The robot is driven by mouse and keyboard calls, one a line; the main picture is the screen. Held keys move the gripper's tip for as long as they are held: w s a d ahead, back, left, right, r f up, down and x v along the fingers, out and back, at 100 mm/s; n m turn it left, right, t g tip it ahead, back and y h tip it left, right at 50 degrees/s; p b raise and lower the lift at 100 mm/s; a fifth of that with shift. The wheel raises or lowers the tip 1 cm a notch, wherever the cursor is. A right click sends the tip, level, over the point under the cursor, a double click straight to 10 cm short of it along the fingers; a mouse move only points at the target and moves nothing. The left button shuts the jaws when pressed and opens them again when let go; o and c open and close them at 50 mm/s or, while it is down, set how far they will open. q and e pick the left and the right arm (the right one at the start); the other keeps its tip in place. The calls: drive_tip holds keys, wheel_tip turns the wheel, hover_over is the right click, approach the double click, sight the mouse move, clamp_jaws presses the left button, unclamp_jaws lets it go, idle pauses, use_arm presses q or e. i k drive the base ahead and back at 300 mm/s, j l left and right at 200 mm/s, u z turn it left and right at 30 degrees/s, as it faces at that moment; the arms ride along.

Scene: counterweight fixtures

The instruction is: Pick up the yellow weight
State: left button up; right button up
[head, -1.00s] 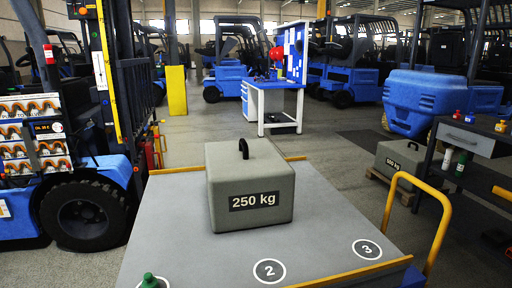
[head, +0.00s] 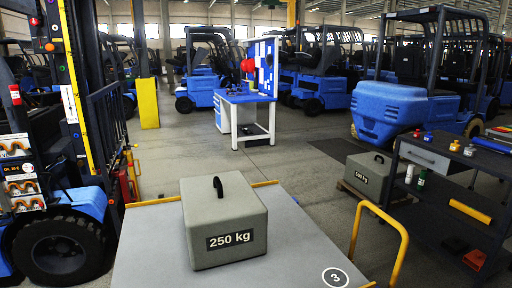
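A small yellow item (head: 455,145) stands on top of the dark workbench at the right in the head view. It may be the yellow weight, but it is too small to tell for sure. A small red item (head: 428,137) stands to its left, and another small item (head: 469,150) stands close to its right. Neither of my grippers shows in the head view.
A grey 250 kg block (head: 224,220) sits on the grey platform (head: 150,255) in front of me. A yellow handle rail (head: 402,250) rises between platform and workbench (head: 425,157). Open floor lies behind the platform.

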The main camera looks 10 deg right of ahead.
sight(455, 147)
drive_tip(key=z, duration=1.5)
drive_tip(key=i, duration=0.1)
drive_tip(key=l+z, duration=0.05)
